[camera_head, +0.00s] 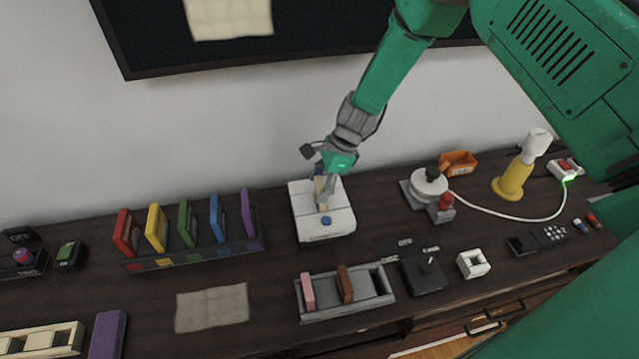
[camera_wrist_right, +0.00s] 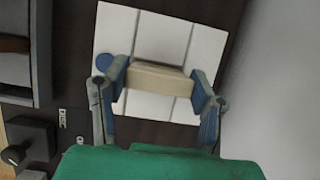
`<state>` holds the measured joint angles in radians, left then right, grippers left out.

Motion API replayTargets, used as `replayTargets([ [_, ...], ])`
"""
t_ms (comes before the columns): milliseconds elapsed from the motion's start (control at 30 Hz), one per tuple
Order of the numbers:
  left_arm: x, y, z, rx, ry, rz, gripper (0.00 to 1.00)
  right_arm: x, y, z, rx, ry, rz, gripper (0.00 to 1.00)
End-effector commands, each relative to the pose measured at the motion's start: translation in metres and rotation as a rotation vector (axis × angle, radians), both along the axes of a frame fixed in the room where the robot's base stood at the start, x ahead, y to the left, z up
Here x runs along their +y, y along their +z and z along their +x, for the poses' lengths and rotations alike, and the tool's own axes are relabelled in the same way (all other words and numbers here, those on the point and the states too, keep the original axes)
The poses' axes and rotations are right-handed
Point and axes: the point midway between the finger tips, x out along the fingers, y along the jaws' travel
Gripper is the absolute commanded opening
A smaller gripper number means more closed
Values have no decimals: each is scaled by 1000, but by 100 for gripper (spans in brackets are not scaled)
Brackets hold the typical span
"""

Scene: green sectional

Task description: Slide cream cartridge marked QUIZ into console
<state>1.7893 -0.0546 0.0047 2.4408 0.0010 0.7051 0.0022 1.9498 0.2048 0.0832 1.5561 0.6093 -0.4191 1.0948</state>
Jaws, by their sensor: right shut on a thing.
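The white console (camera_head: 335,223) stands on the dark bench near the middle, with a blue round button on its front. My right gripper (camera_head: 324,192) points down over the console's top. It is shut on the cream cartridge (camera_wrist_right: 157,80), with one blue-tipped finger at each end in the right wrist view. The white paneled top of the console (camera_wrist_right: 205,48) shows behind the cartridge there. The cartridge is at the console's middle; I cannot tell whether it sits in the slot. Its QUIZ marking is not readable. My left gripper is out of view.
A rack (camera_head: 200,252) of several colored cartridges stands left. A white round device (camera_head: 429,185) and yellow lamp (camera_head: 512,180) stand right.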

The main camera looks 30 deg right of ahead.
Motion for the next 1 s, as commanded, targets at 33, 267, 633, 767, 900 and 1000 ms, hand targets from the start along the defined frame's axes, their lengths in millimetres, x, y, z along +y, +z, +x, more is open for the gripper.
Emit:
replayTargets([
  [33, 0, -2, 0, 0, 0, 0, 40, 0, -2, 0, 0, 0, 0, 2],
  [267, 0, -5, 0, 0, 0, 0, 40, 0, -8, 0, 0, 0, 0, 2],
  [633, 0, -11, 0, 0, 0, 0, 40, 0, -17, 0, 0, 0, 0, 2],
  [767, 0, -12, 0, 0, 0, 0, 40, 0, -19, 0, 0, 0, 0, 55],
  [900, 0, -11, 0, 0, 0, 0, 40, 0, -19, 0, -1, 0, 0, 76],
  [1000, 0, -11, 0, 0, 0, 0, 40, 0, -19, 0, 0, 0, 0, 76],
])
